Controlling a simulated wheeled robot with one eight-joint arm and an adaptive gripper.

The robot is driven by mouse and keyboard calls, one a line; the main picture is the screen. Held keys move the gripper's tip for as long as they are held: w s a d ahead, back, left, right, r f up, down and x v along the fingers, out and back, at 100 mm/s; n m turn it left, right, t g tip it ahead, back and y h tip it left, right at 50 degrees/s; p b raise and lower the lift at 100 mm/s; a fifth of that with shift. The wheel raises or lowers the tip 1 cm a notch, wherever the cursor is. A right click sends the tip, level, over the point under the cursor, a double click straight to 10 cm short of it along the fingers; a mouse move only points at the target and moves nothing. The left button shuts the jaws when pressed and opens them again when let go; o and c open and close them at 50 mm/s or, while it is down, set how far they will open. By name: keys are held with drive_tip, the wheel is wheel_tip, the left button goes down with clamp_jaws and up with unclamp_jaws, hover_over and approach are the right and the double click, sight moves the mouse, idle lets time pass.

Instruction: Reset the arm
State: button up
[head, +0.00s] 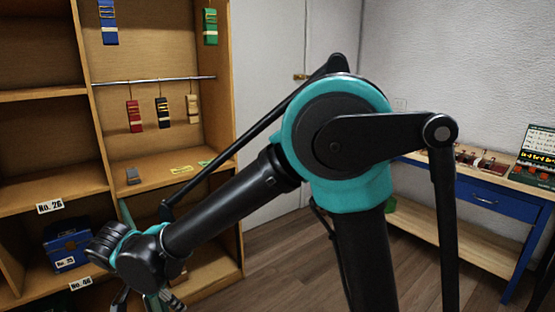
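My arm, black with teal joints, fills the middle of the head view. Its upper link stands up from the bottom edge, and its forearm slopes down to the left in front of the wooden shelf unit (215,75). My gripper (148,304) is at the bottom edge, left of centre, below the wrist. Only the upper parts of it show. Its fingertips are cut off by the frame, so I cannot tell whether it is open or holds anything.
Coloured straps hang in the shelf unit, including a red strap (134,116). A blue box (68,247) sits on a lower shelf near my wrist. A blue-drawered workbench (485,199) stands at the right. Wooden floor (290,270) is clear between them.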

drive_tip(key=w+d+n+y, duration=0.1)
drive_tip(key=w+d, duration=0.3)
drive_tip(key=d, duration=0.4)
drive_tip(key=w+d+n+g, duration=0.1)
drive_tip(key=w+d, duration=0.3)
drive_tip(key=d, duration=0.4)
drive_tip(key=w+d+n+y, duration=0.1)
drive_tip(key=w+d, duration=0.4)
drive_tip(key=d, duration=0.3)
drive_tip(key=s+d+f+n+t, duration=0.1)
drive_tip(key=s+d+f+n, duration=0.1)
drive_tip(key=d, duration=0.8)
drive_tip(key=s+d+f+n+t, duration=0.1)
drive_tip(key=s+d+f+n, duration=0.1)
drive_tip(key=d, duration=0.9)
drive_tip(key=shift+s+d+f+y, duration=0.3)
drive_tip(key=shift+s+f, duration=0.2)
drive_tip(key=shift+s, duration=0.2)
